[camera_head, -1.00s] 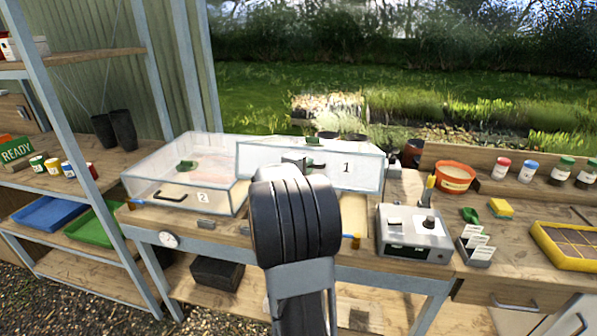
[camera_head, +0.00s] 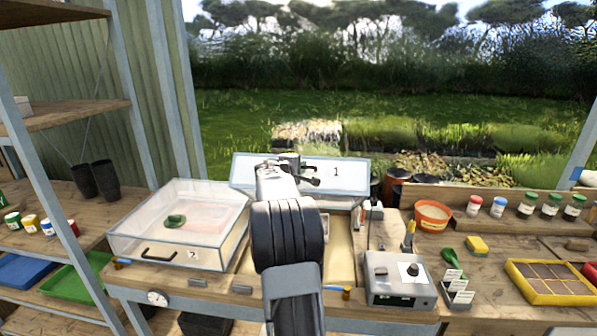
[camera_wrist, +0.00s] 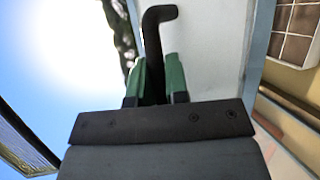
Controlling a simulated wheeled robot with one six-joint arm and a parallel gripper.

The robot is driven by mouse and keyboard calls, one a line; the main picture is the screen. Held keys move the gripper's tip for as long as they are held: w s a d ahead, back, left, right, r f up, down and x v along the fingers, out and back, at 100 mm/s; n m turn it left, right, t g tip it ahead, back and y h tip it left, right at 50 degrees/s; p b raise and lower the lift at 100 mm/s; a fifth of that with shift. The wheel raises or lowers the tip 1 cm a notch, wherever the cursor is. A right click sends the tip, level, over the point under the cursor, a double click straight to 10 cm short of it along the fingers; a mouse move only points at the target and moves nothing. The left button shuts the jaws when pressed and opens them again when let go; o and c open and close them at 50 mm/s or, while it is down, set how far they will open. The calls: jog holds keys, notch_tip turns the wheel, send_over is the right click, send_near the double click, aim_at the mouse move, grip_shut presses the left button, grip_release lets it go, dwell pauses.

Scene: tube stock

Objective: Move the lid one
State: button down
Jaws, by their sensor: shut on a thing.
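Lid one (camera_head: 345,172) is a pale, clear panel with a blue-grey edge and a "1" on it. It is tilted up at the back of an open bed (camera_head: 340,262) with a pale inside. My gripper (camera_head: 291,162) is at the lid's middle, and my arm hides part of the lid and bed. In the wrist view, the green-tipped fingers of my gripper (camera_wrist: 158,82) are shut on the lid's black bent handle (camera_wrist: 157,30). The lid's pale panel (camera_wrist: 215,45) lies beside them.
A clear box marked 2 (camera_head: 150,222) stands left of the open bed, with its lid on. A grey control box (camera_head: 398,290) is to the right. An orange pot (camera_head: 433,214), jars (camera_head: 527,204) and a yellow tray (camera_head: 550,297) stand farther right. Shelves (camera_head: 62,125) are at the left.

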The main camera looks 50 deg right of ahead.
jog(key=shift+d, duration=0.1)
jog(key=c, duration=1.1)
grip_release()
jog(key=b+v, duration=0.4)
jog(key=v, duration=1)
